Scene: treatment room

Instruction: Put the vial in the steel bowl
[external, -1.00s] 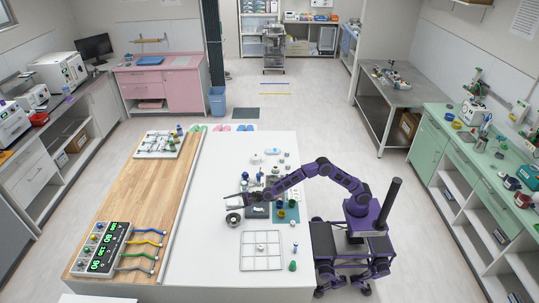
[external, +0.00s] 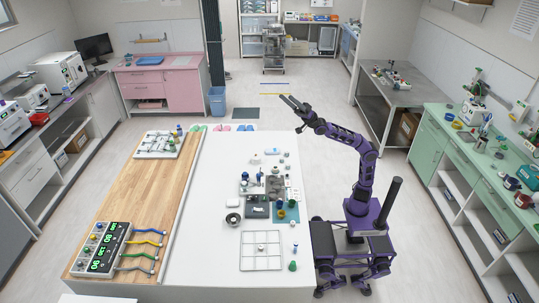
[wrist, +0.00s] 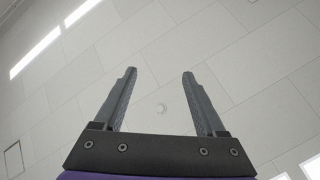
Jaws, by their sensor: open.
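My gripper (external: 290,102) is raised high above the far right part of the white table and points up and to the left. In the wrist view its two fingers (wrist: 159,74) are apart with nothing between them, and only the ceiling lies beyond. The steel bowl (external: 233,218) is a small round dish with a dark rim on the table, left of a dark tray. Something may lie in the bowl, but it is too small to tell. Several small bottles (external: 245,177) stand behind the dark tray. I cannot tell which small item is the vial.
A dark tray (external: 257,213) and a green mat (external: 289,217) lie right of the bowl. A white divided tray (external: 262,265) is at the front. A digital timer unit (external: 107,247) stands on the wooden section. The white table left of the bowl is clear.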

